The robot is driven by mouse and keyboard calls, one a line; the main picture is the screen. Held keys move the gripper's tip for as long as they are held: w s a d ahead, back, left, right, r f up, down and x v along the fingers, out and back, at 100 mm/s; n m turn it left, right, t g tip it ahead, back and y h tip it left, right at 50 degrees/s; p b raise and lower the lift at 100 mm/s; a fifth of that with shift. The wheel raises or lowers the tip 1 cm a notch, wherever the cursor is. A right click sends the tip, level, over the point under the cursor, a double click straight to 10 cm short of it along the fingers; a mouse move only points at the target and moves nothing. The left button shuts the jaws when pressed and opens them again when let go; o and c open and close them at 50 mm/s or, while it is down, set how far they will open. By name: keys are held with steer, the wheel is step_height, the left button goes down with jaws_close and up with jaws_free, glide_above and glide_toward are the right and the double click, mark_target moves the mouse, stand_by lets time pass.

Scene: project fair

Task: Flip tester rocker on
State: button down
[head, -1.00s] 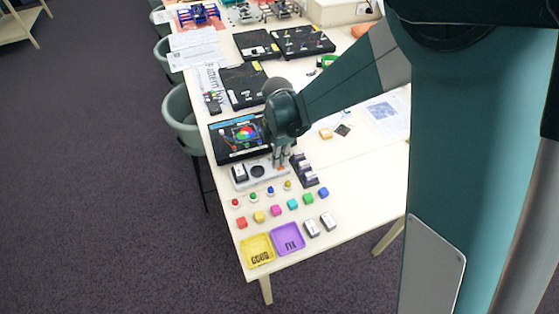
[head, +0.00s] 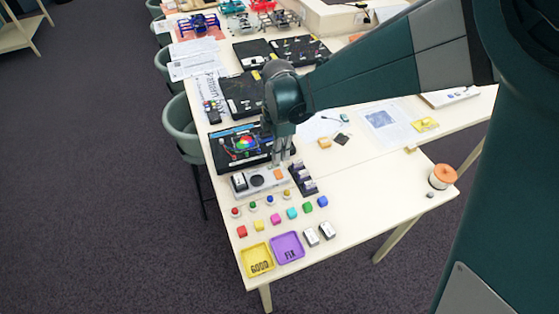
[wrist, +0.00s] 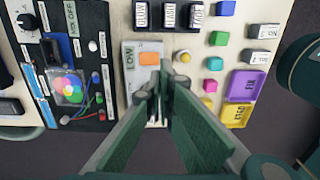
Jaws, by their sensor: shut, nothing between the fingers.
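The tester (head: 266,188) is a flat light-grey box near the table's left edge. It carries a black block (head: 239,182) at its left, a dark round part (head: 257,180) and an orange part (head: 279,174) at its right. In the wrist view the orange part (wrist: 150,58) lies beside a "LOW" label (wrist: 130,58) on the tester (wrist: 141,47). Which part is the rocker, and its position, I cannot tell. My gripper (head: 282,163) is shut and empty, pointing down just behind the orange part. In the wrist view its fingertips (wrist: 160,70) hide part of the tester.
A black panel with a coloured disc (head: 243,143) stands behind the tester. A dark rack with white labels (head: 304,180) is close at its right. Coloured buttons and cubes lie in front, then a yellow tray (head: 247,261) and a purple tray (head: 297,252). The table's right front is mostly clear.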

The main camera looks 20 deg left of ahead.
steer(key=shift+s+d+r, duration=0.1)
steer(key=shift+r, duration=1)
steer(key=shift+s+d+r, duration=0.1)
steer(key=shift+r, duration=1)
steer(key=shift+d, duration=0.1)
steer(key=d+r+m+t+b, duration=0.1)
steer(key=d+r+m, duration=0.25)
steer(key=d, duration=0.45)
steer(key=d+r+m+t+y+b, duration=0.1)
steer(key=d+r+m+b, duration=0.1)
steer(key=d+m, duration=0.45)
steer(key=d+r+m+t+b, duration=0.1)
steer(key=d+r+m, duration=0.1)
steer(key=d, duration=0.8)
steer(key=s+d+f+m+t+b, duration=0.1)
steer(key=s+d+m+t+b, duration=0.1)
steer(key=s+d+m, duration=0.4)
steer(key=s+d+f+m+t+b, duration=0.1)
steer(key=s+d+m, duration=0.5)
steer(key=d, duration=0.9)
steer(key=m+t+b, duration=0.1)
steer(key=m, duration=0.2)
steer(key=shift+d+f+t+h, duration=0.2)
steer(key=shift+f+t+h, duration=0.1)
steer(key=shift+a, duration=0.1)
